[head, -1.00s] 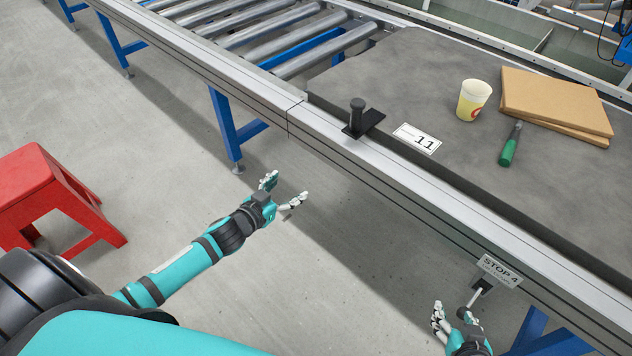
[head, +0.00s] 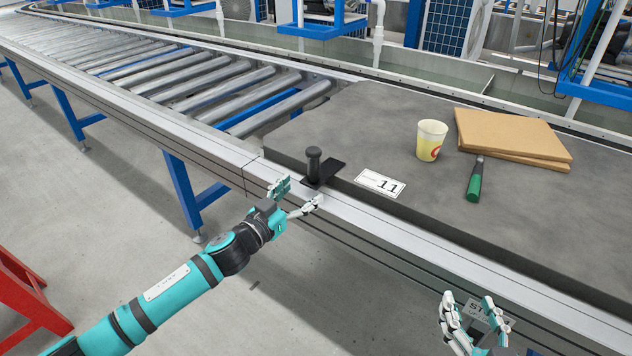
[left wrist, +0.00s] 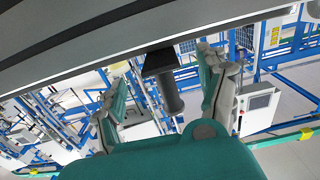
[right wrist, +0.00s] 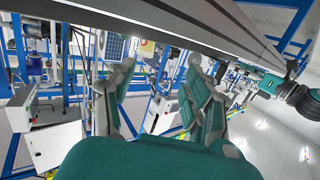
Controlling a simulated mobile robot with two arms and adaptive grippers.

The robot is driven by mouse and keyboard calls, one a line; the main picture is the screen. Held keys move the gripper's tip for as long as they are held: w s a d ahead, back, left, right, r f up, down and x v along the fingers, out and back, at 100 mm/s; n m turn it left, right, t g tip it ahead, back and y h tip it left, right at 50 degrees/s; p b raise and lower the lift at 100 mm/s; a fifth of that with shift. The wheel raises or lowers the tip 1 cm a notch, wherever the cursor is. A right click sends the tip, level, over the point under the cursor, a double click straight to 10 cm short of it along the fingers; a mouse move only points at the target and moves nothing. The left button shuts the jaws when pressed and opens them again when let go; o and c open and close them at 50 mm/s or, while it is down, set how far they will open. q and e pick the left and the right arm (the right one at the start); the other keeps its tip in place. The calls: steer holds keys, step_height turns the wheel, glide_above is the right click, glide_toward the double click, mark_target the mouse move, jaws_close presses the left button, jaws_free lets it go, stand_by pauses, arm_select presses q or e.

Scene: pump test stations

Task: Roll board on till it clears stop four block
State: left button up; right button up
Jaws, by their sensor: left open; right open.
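The grey board (head: 345,130) lies on the conveyor, its left edge beside bare rollers. A black upright handle (head: 314,163) on a flat black plate stands at its near left corner, beside the label 11 (head: 380,183). My left gripper (head: 296,196) is open in front of the handle; in the left wrist view the handle (left wrist: 170,92) shows between the spread fingers, not gripped. My right gripper (head: 468,304) is open and empty at the stop 4 plate (head: 480,314), which it partly covers. The stop's lever and block cannot be made out.
Bare rollers (head: 200,85) run to the left. A side rail (head: 215,150) borders the conveyor. A red stool (head: 25,300) stands at lower left.

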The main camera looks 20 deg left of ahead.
mark_target(317, 178)
arm_select(q)
steer(key=b+x, duration=0.1)
steer(key=x, duration=0.5)
steer(key=shift+w+d, duration=0.2)
steer(key=shift+w, duration=0.4)
arm_select(e)
steer(key=shift+w+a+r+t+y, duration=0.1)
steer(key=shift+a+r+t+y, duration=0.1)
steer(key=shift+r+t, duration=0.6)
steer(key=shift+s+a+r+t+y, duration=0.15)
steer(key=shift+r+t, duration=0.25)
steer(key=shift+r, duration=0.65)
steer(key=shift+w+a+r+t+y, duration=0.15)
steer(key=shift+r+t+y, duration=0.1)
steer(key=shift+r+t, duration=0.55)
arm_select(q)
steer(key=shift+c, duration=0.3)
arm_select(e)
steer(key=shift+r, duration=0.15)
